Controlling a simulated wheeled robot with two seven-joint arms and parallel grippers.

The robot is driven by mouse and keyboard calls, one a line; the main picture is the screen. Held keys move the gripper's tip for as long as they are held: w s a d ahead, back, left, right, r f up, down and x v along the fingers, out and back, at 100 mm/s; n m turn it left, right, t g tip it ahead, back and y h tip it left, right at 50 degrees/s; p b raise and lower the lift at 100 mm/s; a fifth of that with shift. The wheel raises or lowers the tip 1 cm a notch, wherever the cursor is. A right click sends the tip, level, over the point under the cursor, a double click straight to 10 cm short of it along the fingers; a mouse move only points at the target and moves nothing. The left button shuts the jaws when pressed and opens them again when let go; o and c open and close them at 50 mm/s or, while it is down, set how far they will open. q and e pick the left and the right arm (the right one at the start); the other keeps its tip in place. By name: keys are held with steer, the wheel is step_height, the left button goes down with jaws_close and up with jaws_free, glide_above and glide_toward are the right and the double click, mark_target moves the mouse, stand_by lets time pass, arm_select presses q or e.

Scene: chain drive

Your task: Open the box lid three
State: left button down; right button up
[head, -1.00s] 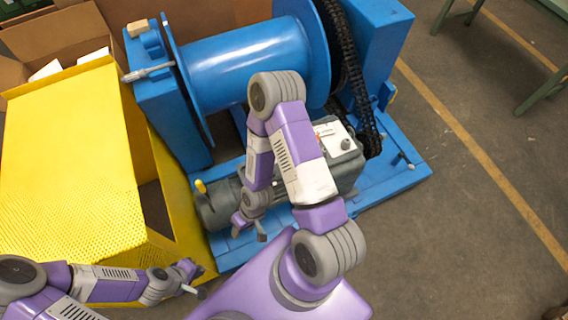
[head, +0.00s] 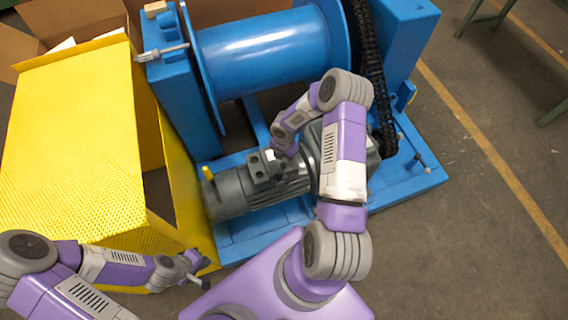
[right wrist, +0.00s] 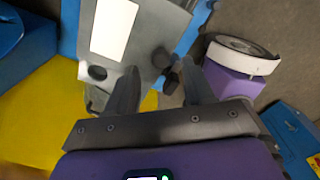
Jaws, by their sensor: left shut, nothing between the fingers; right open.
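A grey box with a white panel and a round dark knob (right wrist: 108,62) shows in the right wrist view. In the head view my right arm hides most of it. My right gripper (right wrist: 160,92) is open, its two dark fingers pointing toward the box's edge. A small dark knob lies in the gap between them in the picture; I cannot tell whether anything touches. In the head view the right gripper (head: 277,158) is over the grey motor (head: 235,193). My left gripper (head: 197,272) is shut and empty, by the yellow guard's lower corner.
A blue winch drum (head: 270,50) with a black chain (head: 375,60) stands behind the motor on a blue base (head: 415,185). A yellow perforated guard (head: 70,140) fills the left. Cardboard boxes (head: 75,15) are at the back left.

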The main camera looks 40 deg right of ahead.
mark_target(284, 163)
steer(key=shift+f+b, duration=0.4)
steer(key=shift+f, duration=1.95)
steer(key=shift+c, duration=0.3)
jaws_close()
